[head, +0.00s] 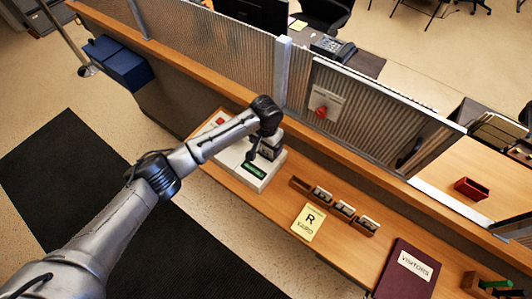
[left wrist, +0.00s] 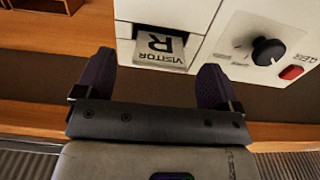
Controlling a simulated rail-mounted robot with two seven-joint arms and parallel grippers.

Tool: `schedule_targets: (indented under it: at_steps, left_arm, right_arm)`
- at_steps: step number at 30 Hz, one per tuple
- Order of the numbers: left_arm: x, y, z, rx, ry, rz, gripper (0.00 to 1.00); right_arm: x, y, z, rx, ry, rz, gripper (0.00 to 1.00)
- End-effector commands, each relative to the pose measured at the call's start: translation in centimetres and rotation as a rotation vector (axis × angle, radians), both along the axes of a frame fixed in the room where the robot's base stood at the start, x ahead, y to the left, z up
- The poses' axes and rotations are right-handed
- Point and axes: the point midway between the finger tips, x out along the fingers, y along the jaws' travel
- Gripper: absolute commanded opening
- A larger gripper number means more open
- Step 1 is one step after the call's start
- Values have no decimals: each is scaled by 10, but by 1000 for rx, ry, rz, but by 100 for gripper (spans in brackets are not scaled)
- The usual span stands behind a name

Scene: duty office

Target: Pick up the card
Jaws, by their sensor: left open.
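A pale card (left wrist: 160,56) marked "VISITOR" and "R" sticks out of a dark slot in the white machine (left wrist: 205,12) in the left wrist view. My left gripper (left wrist: 157,66) is open, with one purple-grey finger on each side of the card. The fingers look apart from the card, with nothing held. In the head view my left gripper (head: 259,150) is over the white machine (head: 272,179) on the counter, and the card there is hidden or too small to tell. My right gripper is not in view.
On the wooden counter (head: 275,208) are a yellow sheet (head: 309,222) marked "R", a row of small dark blocks (head: 343,209) and a maroon visitors book (head: 407,270). A ribbed partition (head: 370,105) stands behind. The machine has a black knob (left wrist: 268,52) and red button (left wrist: 291,72).

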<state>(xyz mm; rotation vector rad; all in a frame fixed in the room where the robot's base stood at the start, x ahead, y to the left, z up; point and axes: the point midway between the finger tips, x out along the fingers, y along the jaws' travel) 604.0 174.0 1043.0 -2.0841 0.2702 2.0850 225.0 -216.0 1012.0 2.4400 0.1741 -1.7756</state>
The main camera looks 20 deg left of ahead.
Motion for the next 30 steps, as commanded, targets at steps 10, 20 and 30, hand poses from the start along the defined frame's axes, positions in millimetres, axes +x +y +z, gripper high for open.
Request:
schedule_targets:
  at_steps: [10,20,30]
  left_arm:
    - [0,0,-24,1,0,0,88]
    - [0,0,-24,1,0,0,74]
    - [0,0,-24,1,-1,0,41]
  right_arm:
    - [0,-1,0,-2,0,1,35]
    - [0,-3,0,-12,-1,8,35]
    - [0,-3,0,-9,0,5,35]
